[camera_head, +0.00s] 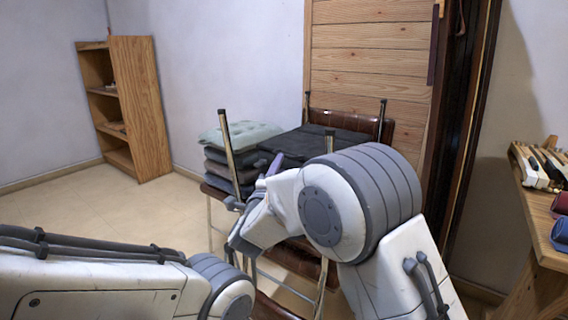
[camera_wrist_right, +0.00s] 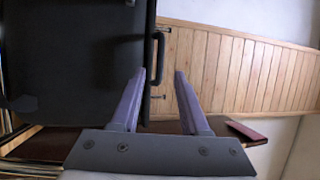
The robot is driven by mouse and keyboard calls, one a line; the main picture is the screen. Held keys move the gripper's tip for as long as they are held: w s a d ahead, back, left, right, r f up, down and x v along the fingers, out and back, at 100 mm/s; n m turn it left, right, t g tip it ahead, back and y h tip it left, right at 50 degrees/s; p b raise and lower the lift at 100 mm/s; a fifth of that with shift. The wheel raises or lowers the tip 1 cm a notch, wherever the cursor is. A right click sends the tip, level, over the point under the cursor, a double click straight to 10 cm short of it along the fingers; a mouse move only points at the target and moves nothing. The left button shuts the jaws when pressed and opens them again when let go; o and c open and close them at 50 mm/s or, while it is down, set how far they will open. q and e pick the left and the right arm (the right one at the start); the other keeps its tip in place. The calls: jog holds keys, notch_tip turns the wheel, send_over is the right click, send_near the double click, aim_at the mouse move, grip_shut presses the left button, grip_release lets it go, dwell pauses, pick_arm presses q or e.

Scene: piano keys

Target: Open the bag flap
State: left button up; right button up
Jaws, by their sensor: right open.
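A flat black bag (camera_head: 320,142) lies on a brown seat beside a stack of cushions in the head view. In the right wrist view the dark bag (camera_wrist_right: 75,65) fills the left side, with a black handle (camera_wrist_right: 160,58) along its edge. I cannot make out the flap apart from the bag's body. My right gripper (camera_wrist_right: 160,74) is open and empty, its purple fingertips on either side of the handle in the picture; contact cannot be told. In the head view, my right arm partly hides the right gripper (camera_head: 272,166) and the bag's near side. My left gripper is out of view.
Folded cushions (camera_head: 235,155) stand left of the bag. Upturned metal chair legs (camera_head: 229,140) rise around it. A wooden panel (camera_head: 370,60) is behind. A wooden bench (camera_head: 545,215) with piano keys stands at right, a shelf (camera_head: 140,105) at back left. The left floor is clear.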

jog(key=x, duration=0.5)
grip_shut()
dwell(1.4)
